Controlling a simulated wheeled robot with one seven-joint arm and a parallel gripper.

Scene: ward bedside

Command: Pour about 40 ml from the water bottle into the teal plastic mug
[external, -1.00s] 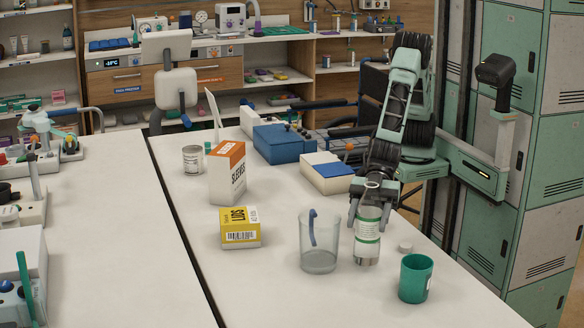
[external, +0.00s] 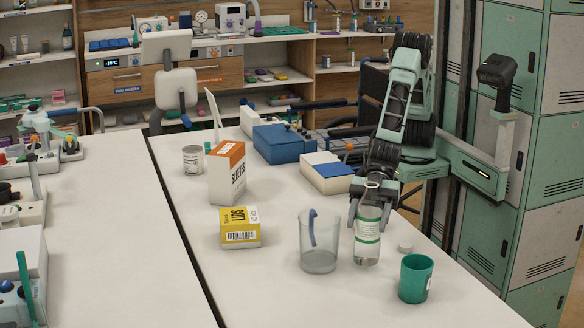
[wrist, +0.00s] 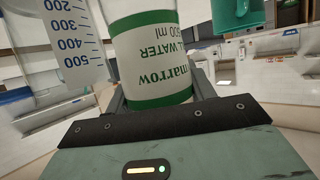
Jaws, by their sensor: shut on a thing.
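The water bottle (external: 368,245) is clear, with a white and green label, and stands upright at the right part of the white table. My gripper (external: 370,207) is shut on its upper part from behind. In the wrist view the bottle (wrist: 150,60) fills the middle between the fingers, its label upside down. I cannot tell whether its base touches the table. The teal plastic mug (external: 415,280) stands upright to the right and nearer the camera, apart from the bottle. It also shows at the top right of the wrist view (wrist: 232,14). Its inside bottom is hidden.
A clear measuring jug (external: 318,255) with a blue handle stands close left of the bottle. A small white cap (external: 405,247) lies behind the mug. A yellow box (external: 240,228), a sleeves box (external: 227,175) and blue-topped boxes are farther left and back. The table's front is clear.

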